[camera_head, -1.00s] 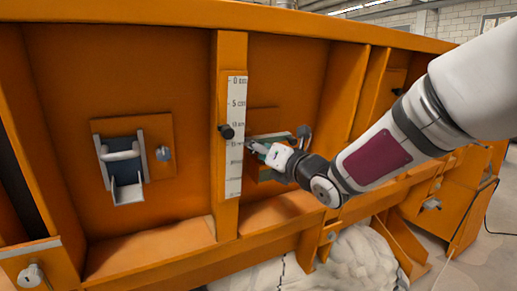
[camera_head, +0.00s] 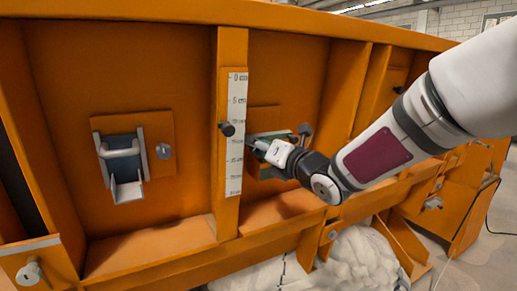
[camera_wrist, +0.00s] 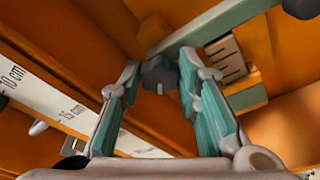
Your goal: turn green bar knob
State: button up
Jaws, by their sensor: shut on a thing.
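The green bar (camera_wrist: 215,22) runs slantwise across the top of the wrist view. A dark, faceted knob (camera_wrist: 160,74) sits at its lower left end, between the fingertips. My gripper (camera_wrist: 160,68) has teal-padded fingers on both sides of this knob and is shut on it. In the head view, my gripper (camera_head: 256,146) reaches in from the right to the panel just right of the scale post.
The white scale strip (camera_head: 235,130) on the orange post, with a black knob (camera_head: 227,129), stands close left of my gripper. Another dark knob (camera_head: 305,130) stands close right. A metal latch (camera_head: 122,165) is farther left. Orange ribs and a ledge surround the recess.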

jog(key=m+t+y+b, duration=0.1)
jog(key=m+b, duration=0.4)
jog(key=m, duration=0.2)
jog(key=m+t+b, duration=0.1)
jog(key=m+b, duration=0.4)
jog(key=m, duration=0.2)
jog(key=f+m+t+y+b, duration=0.1)
jog(key=m+b, duration=0.4)
jog(key=m, duration=0.3)
jog(key=shift+f+y+b, duration=0.1)
jog(key=shift+y+b, duration=0.2)
jog(key=shift+b, duration=0.05)
jog(key=m+h+b, duration=0.1)
jog(key=m, duration=0.2)
jog(key=m+t+b, duration=0.1)
jog(key=m, duration=0.3)
jog(key=shift+a+t+h+b, duration=0.1)
jog(key=shift+t+h+b, duration=0.2)
jog(key=shift+h+b, duration=0.1)
jog(key=shift+m, duration=0.3)
jog(key=o, duration=1.1)
jog(key=shift+o, duration=0.2)
